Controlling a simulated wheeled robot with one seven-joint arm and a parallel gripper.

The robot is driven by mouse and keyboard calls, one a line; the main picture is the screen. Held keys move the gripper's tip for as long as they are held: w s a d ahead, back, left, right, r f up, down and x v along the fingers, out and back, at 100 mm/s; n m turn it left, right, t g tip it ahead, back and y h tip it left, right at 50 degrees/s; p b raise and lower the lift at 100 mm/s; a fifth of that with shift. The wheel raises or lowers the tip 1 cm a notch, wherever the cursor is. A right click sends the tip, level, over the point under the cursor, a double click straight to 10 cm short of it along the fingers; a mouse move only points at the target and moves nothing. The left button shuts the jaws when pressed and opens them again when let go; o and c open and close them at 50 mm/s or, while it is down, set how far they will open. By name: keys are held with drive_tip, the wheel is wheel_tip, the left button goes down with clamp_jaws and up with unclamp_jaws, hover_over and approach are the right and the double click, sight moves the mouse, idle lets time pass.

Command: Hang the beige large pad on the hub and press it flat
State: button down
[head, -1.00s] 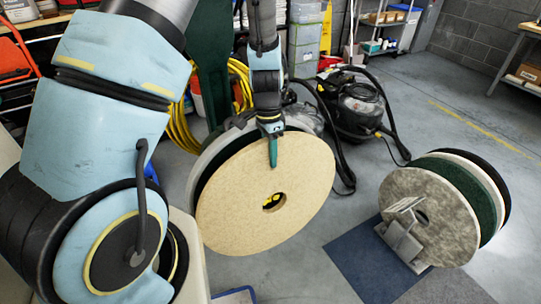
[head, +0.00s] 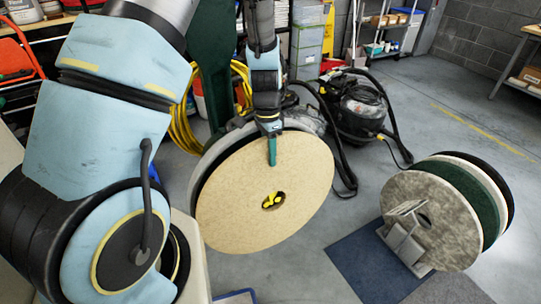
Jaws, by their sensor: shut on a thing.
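The beige large pad (head: 235,208) is a big round disc with a hole in its middle. It stands nearly upright, facing me and tilted a little. My gripper (head: 271,150) is shut on the pad's top edge, with one green finger showing on the front face. Yellow pieces of the hub (head: 273,200) show through the pad's centre hole. A grey-rimmed disc of the machine (head: 208,155) shows just behind the pad, at its upper left. The pad hides most of the hub, and I cannot tell whether the pad touches the disc behind it.
On the right, a rack (head: 406,243) holds several upright round pads, grey-beige, green, white and black, on a blue mat (head: 350,262). A black vacuum (head: 360,105) with a hose stands behind. A yellow coiled cable (head: 183,130) hangs at the back left. Grey floor lies between pad and rack.

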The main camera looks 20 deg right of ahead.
drive_tip(key=shift+w, duration=0.15)
drive_tip(key=shift+w+a, duration=0.15)
drive_tip(key=shift+w, duration=0.75)
idle(0.6)
drive_tip(key=shift+f, duration=0.1)
drive_tip(key=shift+t, duration=0.3)
drive_tip(key=shift+w, duration=0.1)
drive_tip(key=shift+w+a, duration=0.1)
drive_tip(key=shift+w, duration=0.05)
drive_tip(key=shift+f, duration=0.2)
idle(0.8)
